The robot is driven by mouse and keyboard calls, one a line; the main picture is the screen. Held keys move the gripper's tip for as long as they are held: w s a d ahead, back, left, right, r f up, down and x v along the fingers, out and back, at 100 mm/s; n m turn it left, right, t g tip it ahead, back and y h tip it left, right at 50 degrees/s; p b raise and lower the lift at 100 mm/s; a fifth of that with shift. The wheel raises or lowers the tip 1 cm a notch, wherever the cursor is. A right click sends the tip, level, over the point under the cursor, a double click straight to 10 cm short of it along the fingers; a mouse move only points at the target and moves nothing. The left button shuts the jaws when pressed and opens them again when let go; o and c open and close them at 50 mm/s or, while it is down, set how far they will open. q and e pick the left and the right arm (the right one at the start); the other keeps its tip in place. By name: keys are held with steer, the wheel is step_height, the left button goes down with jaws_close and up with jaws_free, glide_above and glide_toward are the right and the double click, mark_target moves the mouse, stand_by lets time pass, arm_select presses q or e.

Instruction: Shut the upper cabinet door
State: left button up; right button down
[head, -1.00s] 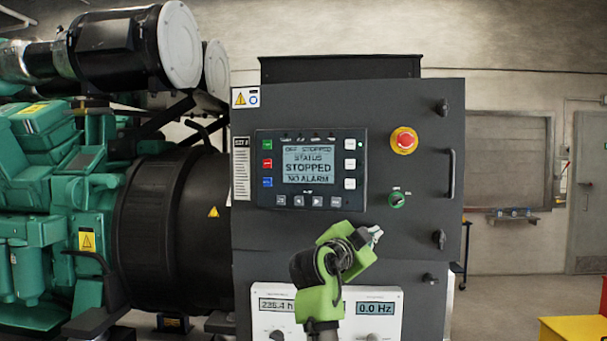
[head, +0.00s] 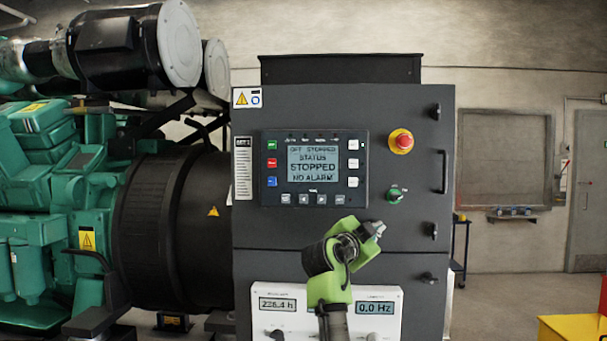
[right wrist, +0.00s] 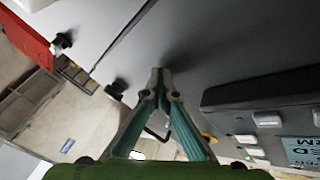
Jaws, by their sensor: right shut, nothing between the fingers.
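The upper cabinet door (head: 415,115) is the dark grey panel carrying the control display (head: 314,168), the red emergency stop button (head: 401,142) and, at its right edge, a bar handle (head: 444,172). It stands about flush with the cabinet; I cannot tell whether a small gap remains. My right gripper (head: 378,230) is in front of the door's lower part, below the green switch. In the right wrist view its closed fingertips (right wrist: 160,76) are at the door's face, touching or very near it, with nothing between them. My left gripper is not in view.
Below the door is a white panel (head: 388,292) with readouts. Black latches (head: 436,111) sit along the right edge. The green engine (head: 40,230) fills the left side. A yellow box (head: 572,328) stands at lower right, with open floor behind it.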

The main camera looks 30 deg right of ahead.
steer(key=b+v, duration=0.3)
steer(key=v, duration=0.6)
stand_by(0.4)
steer(key=shift+d+f, duration=0.1)
steer(key=shift+f, duration=0.1)
